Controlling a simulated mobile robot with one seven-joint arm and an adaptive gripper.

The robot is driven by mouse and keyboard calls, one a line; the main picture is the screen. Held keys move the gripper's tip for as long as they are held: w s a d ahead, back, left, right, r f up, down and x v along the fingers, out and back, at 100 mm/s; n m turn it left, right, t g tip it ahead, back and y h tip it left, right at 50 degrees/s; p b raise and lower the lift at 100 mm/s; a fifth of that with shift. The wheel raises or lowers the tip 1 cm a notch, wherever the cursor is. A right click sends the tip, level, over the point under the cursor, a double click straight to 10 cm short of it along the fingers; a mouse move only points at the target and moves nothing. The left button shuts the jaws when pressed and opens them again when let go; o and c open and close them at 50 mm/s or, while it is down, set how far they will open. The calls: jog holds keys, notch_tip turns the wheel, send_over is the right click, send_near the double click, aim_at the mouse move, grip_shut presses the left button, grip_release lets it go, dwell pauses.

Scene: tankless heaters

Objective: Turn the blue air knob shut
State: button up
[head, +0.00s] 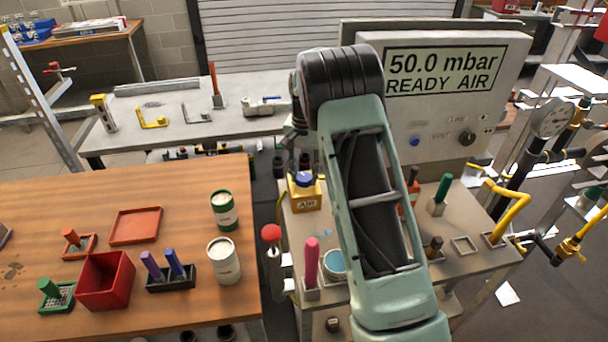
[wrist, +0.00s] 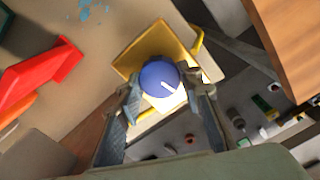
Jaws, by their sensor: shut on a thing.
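The blue air knob (wrist: 160,78) sits on top of a yellow block (wrist: 146,46). In the head view the knob (head: 304,180) is on the yellow block labelled AIR (head: 306,198), at the left rear of the grey bench. A pale pointer line shows on the knob in the wrist view. My gripper (wrist: 160,92) is over the knob, with a finger on each side, shut on it. In the head view my arm covers most of the gripper.
A panel (head: 445,115) behind the bench reads "50.0 mbar READY AIR". A pink-handled tool (head: 312,262), a teal-topped jar (head: 334,264) and a red ball-topped lever (head: 271,234) stand near the block. A wooden table (head: 120,190) lies to the left, past a gap.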

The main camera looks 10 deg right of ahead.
aim_at(304, 176)
jog(key=shift+m, duration=1.2)
jog(key=o, duration=1.2)
jog(key=shift+c, duration=0.2)
notch_tip(304, 176, up, 12)
